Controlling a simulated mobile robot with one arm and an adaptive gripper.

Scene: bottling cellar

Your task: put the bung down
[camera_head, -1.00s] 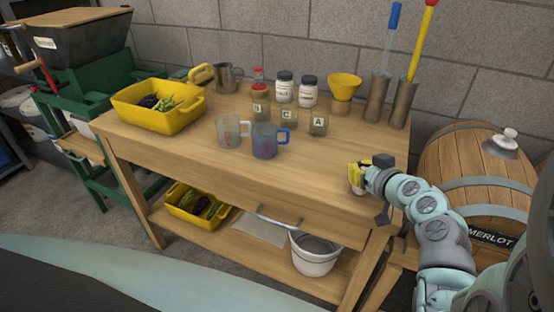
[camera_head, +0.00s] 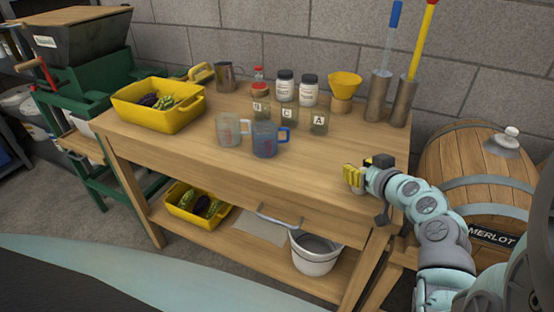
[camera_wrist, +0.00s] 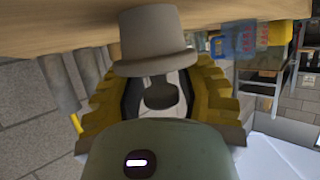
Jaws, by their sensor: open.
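The grey tapered bung (camera_wrist: 155,62) is in the wrist view, its narrower end toward the wooden worktable (camera_wrist: 65,30), which it appears to touch. A dark knob-like part of it shows between the fingers. My gripper (camera_wrist: 162,85) is open, with a yellow finger on each side of the bung and visible gaps beside the knob. In the head view my gripper (camera_head: 354,178) is low over the right front of the worktable (camera_head: 210,170). The bung is mostly hidden there by the fingers.
Two measuring jugs (camera_head: 266,140), lettered jars and a yellow funnel (camera_head: 345,86) stand farther back. A yellow tub (camera_head: 160,118) is at the left. The Merlot barrel (camera_head: 475,170) is to the right of the table. The table's front middle is clear.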

